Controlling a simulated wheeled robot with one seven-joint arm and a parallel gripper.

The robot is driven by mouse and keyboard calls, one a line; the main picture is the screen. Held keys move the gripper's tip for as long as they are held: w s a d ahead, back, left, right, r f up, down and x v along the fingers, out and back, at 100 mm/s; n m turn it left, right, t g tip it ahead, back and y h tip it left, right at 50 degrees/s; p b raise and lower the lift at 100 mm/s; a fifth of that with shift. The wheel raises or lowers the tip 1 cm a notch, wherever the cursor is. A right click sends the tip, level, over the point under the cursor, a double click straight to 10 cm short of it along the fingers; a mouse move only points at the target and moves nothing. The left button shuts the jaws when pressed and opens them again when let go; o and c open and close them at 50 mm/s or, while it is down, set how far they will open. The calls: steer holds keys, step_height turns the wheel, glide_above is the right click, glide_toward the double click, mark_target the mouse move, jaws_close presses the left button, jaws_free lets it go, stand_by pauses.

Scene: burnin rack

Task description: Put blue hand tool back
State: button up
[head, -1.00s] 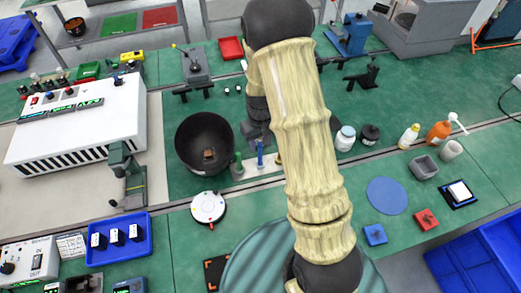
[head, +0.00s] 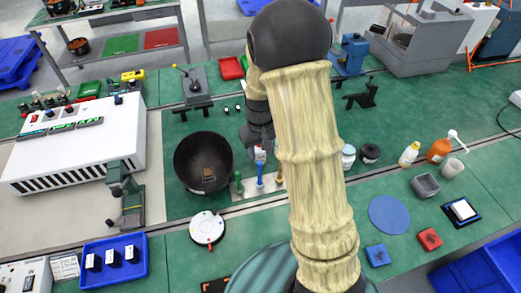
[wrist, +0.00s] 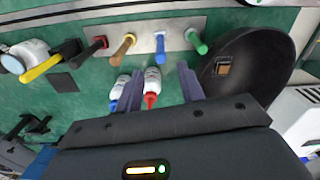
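The blue hand tool (head: 260,176) stands upright at the pale metal strip (head: 250,191), between a green-handled tool (head: 238,182) and a tan-handled tool partly behind my arm. In the wrist view the blue tool (wrist: 160,48) sits at the metal strip (wrist: 180,30), with the green handle (wrist: 195,42) and the tan handle (wrist: 123,48) on either side. My gripper (wrist: 160,86) is open, its two dark fingers apart and pointing toward the strip. In the head view my gripper (head: 258,136) is partly hidden by my arm.
White bottles with a red cap (wrist: 151,86) and a blue cap (wrist: 120,90) show around the fingers in the wrist view. A black bowl (head: 203,165) stands left of the tools. A round white device (head: 207,228) lies in front. A red-handled tool (wrist: 97,43) is also at the strip.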

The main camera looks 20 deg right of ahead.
steer(key=s+r+m+t, duration=0.1)
steer(key=s+r, duration=0.3)
steer(key=s, duration=0.3)
steer(key=s+r+t, duration=0.1)
steer(key=s+r, duration=0.3)
steer(key=s, duration=0.3)
steer(key=shift+m+t, duration=0.3)
steer(key=shift+m, duration=0.1)
steer(key=shift+s, duration=0.15)
